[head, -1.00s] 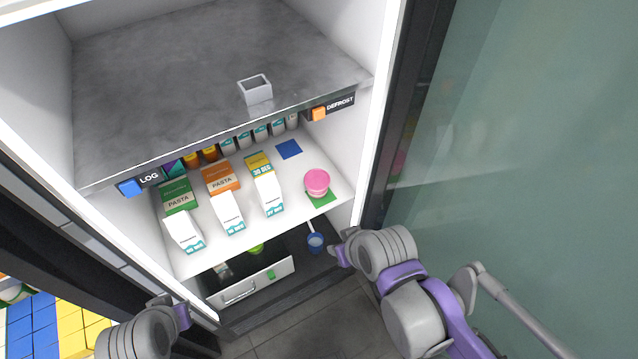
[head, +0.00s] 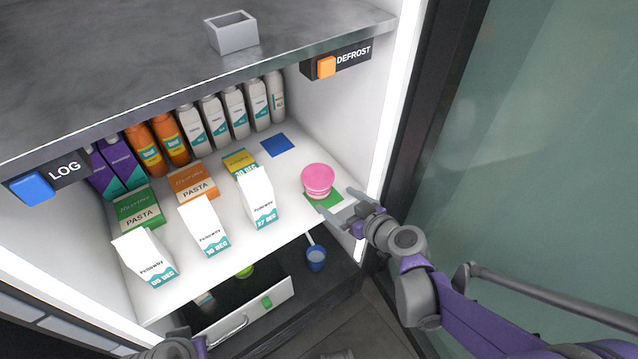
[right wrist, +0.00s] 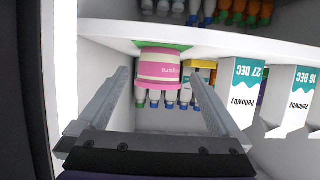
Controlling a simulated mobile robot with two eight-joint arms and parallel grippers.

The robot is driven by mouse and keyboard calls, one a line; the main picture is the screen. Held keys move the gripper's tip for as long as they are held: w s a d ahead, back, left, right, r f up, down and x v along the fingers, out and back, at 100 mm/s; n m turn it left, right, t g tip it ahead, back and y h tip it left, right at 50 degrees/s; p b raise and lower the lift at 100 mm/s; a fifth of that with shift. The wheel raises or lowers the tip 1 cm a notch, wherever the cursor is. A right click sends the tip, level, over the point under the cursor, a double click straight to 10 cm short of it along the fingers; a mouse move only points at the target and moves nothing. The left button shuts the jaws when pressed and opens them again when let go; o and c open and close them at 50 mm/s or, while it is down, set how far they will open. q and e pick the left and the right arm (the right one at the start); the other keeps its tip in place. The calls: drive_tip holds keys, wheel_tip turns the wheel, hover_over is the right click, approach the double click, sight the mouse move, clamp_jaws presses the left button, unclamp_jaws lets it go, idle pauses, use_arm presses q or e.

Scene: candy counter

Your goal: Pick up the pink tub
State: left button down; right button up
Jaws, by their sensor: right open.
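The pink tub (head: 317,178) stands upright on a green square mat (head: 331,201) near the front right of the white cabinet shelf. My right gripper (head: 340,202) is open and empty in front of the tub, its two fingers pointing at it. In the right wrist view the picture is upside down; the tub (right wrist: 158,70) shows beyond and between the open fingers, not clearly touched. My left gripper (head: 199,345) shows only as a sliver at the bottom edge, its fingers not visible.
White cartons (head: 207,230) stand left of the tub, with pasta boxes (head: 194,184) and bottles (head: 235,110) behind. A blue square (head: 278,145) lies behind the tub. The cabinet's right wall is close. An upper shelf (head: 130,70) overhangs. An open drawer (head: 245,312) and blue cup (head: 316,259) are below.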

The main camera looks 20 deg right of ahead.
sight(327, 193)
drive_tip(key=b+x, duration=0.2)
drive_tip(key=x, duration=0.6)
drive_tip(key=shift+w, duration=0.1)
drive_tip(key=shift+r, duration=0.15)
drive_tip(key=c, duration=1.2)
drive_tip(key=shift+c, duration=0.2)
